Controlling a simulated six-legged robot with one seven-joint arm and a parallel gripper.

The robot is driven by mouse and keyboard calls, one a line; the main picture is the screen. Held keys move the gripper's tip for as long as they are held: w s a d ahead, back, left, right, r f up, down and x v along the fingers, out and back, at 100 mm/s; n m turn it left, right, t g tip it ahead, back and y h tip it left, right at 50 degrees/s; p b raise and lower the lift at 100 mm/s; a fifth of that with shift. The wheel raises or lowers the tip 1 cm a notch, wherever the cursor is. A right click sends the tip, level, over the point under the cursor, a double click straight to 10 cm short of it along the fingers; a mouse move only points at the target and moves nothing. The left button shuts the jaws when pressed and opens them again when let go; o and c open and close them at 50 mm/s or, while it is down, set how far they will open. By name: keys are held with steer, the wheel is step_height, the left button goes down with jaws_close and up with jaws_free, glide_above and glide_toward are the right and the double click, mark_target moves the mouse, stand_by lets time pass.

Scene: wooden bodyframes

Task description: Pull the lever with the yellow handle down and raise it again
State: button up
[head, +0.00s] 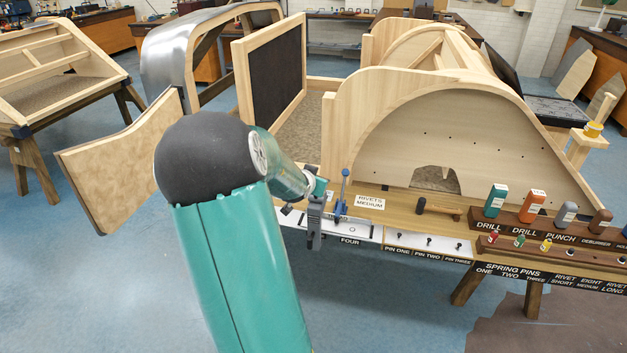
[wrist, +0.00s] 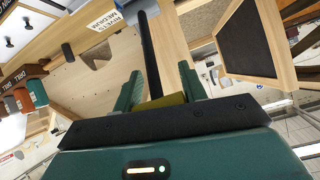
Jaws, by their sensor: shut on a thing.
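The yellow handle (wrist: 165,101) shows in the wrist view, between the two green fingers of my gripper (wrist: 160,80), which is shut on it. A black lever rod (wrist: 150,50) runs from beside the handle toward the top of the picture. In the head view my gripper (head: 322,188) is at the left end of the bench front. My own arm covers part of that area, and I cannot make out the yellow handle there.
A blue-handled tool (head: 344,185) stands just right of my gripper. A "Rivets medium" label (head: 370,202) lies beyond it. Drill and punch blocks (head: 535,205) stand on the bench at right. Wooden bodyframes (head: 345,125) rise behind.

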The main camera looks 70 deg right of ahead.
steer(key=shift+a+f, duration=0.15)
steer(key=shift+f, duration=0.2)
steer(key=o, duration=1.1)
steer(key=shift+o, duration=1.3)
steer(key=shift+r, duration=0.15)
steer(key=shift+a+r, duration=0.4)
steer(key=shift+r, duration=0.05)
steer(key=v, duration=1.2)
steer(key=shift+a, duration=0.3)
